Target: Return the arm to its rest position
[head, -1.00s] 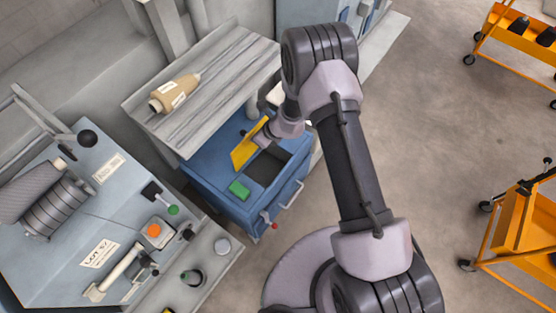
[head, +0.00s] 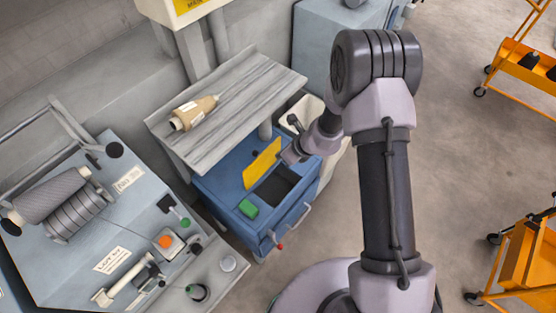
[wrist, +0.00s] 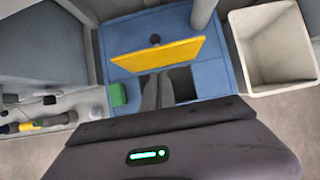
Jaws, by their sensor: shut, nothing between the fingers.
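My arm rises on the right of the head view and bends down to the left, its wrist (head: 322,138) beside a blue cabinet (head: 226,178). My gripper (wrist: 158,92) shows in the wrist view as two dark grey fingers, shut and empty, in front of the cabinet's dark opening (wrist: 182,84). In the head view the fingers cannot be made out. A yellow flap (head: 262,163) stands raised behind the opening, and it also shows in the wrist view (wrist: 160,53).
A grey slatted shelf (head: 235,115) holding a tan bobbin (head: 193,112) overhangs the cabinet. A cream bin (wrist: 272,48) stands close beside it. A machine panel (head: 85,235) is at left, orange carts (head: 530,70) at right. Open floor lies between.

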